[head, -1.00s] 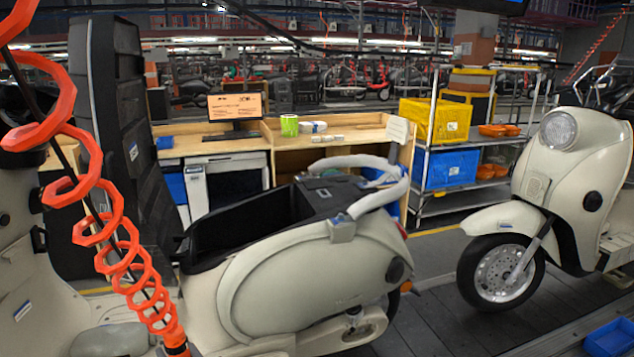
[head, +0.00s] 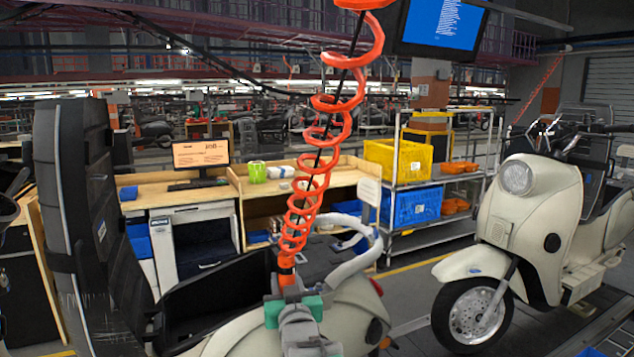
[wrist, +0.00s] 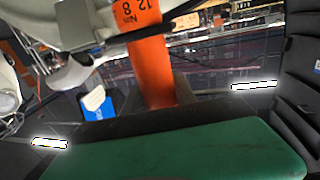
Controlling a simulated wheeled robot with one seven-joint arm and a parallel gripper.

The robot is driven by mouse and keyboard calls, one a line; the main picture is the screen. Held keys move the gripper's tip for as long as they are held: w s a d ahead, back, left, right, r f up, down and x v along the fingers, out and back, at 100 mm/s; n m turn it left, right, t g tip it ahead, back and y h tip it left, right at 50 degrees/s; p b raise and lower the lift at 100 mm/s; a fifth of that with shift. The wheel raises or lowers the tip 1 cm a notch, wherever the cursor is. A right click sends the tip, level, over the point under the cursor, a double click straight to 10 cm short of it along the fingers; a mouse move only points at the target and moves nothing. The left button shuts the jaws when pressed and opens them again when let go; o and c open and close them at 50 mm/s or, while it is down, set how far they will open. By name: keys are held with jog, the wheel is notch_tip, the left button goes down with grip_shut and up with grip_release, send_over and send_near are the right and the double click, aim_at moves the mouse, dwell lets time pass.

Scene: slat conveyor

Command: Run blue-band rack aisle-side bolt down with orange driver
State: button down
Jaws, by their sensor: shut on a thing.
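My gripper (head: 293,300), with green jaw parts, is shut on the orange driver (head: 286,262) at the lower middle of the head view. The driver hangs from an orange coiled hose (head: 318,150). In the wrist view the driver's orange body (wrist: 150,70) with black numbers stands beyond a green pad. The near cream scooter (head: 355,312) carries a pale tubular rack (head: 358,258) at its rear. My gripper and arm are in front of this scooter and hide part of it. I cannot make out a blue band or the bolt; the driver's tip is hidden.
A second cream scooter (head: 505,225) stands at the right. Behind are a wooden workbench (head: 345,176) with a monitor, and a shelf cart with a yellow crate (head: 398,160) and a blue crate (head: 415,206). A tall black unit (head: 85,190) stands at the left.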

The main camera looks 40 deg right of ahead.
jog(key=s+d+r+m+g+h+p, duration=0.2)
jog(key=s+d+r+h+p, duration=0.1)
jog(key=d+r, duration=0.75)
jog(key=w+r+n+t+y, duration=0.25)
jog(key=w+r, duration=0.25)
jog(key=r, duration=0.7)
notch_tip(320, 180, down, 10)
jog(key=b, duration=0.5)
jog(key=shift+w+d+r, duration=0.15)
jog(key=shift+d+r, duration=0.05)
jog(key=shift+d, duration=0.15)
jog(key=shift+m+g+y+b, duration=0.25)
jog(key=shift+b, duration=0.25)
jog(key=shift+f+b, duration=1.3)
jog(key=shift+b, duration=0.4)
dwell(0.6)
jog(key=shift+r+b, duration=0.1)
jog(key=shift+b, duration=0.2)
jog(key=shift+f+b, duration=0.2)
jog(key=shift+b, duration=0.4)
jog(key=shift+r+b, duration=0.3)
dwell(0.5)
